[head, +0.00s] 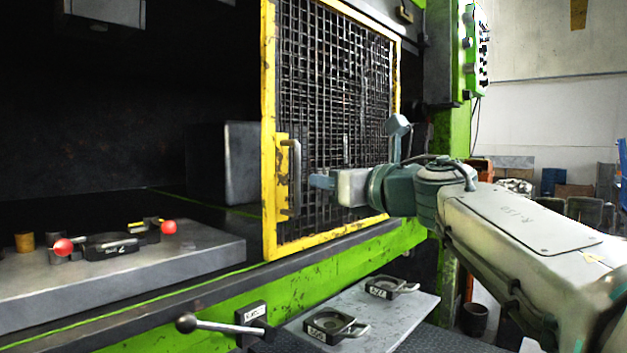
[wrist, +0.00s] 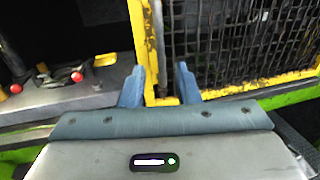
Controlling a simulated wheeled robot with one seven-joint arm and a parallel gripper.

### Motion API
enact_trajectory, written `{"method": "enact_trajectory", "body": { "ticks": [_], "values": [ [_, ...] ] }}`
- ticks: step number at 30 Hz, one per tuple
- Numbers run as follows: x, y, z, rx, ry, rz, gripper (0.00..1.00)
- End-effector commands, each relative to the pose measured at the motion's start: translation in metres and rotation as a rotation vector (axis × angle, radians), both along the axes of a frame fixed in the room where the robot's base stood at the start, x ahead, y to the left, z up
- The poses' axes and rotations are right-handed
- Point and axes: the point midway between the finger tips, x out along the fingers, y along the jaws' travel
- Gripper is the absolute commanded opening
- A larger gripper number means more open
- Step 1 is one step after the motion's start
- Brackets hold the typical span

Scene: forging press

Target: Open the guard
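The guard is a yellow-framed panel of dark wire mesh (head: 335,105) on the front of the green press. It stands at the right of the press opening, and the space to its left is uncovered. A grey vertical bar handle (head: 296,178) is on the guard's left frame post. My gripper (head: 314,182) is just right of the handle in the head view, in front of the mesh. In the wrist view its two blue fingers (wrist: 160,85) are spread and empty, with the yellow post (wrist: 142,40) beyond them. I see no contact with the handle.
A grey die plate (head: 190,262) with a black tool and red balls lies in the opening at left. A ball-ended lever (head: 215,327) sticks out below. A control panel (head: 477,50) is at upper right.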

Motion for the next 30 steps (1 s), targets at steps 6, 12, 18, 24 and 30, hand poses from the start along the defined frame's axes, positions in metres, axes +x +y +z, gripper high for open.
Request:
{"method": "enact_trajectory", "body": {
  "ticks": [6,12,18,24,30],
  "values": [
    [-0.023,-0.017,0.000,0.000,0.000,-0.001,0.29],
    [-0.028,-0.021,0.000,-0.001,0.001,0.000,0.29],
    [-0.028,-0.021,0.000,-0.001,0.001,0.000,0.29],
    [-0.023,-0.029,0.008,0.134,0.050,-0.053,0.29],
    [-0.009,-0.072,0.008,0.660,0.260,-0.270,0.29]
  ]
}}
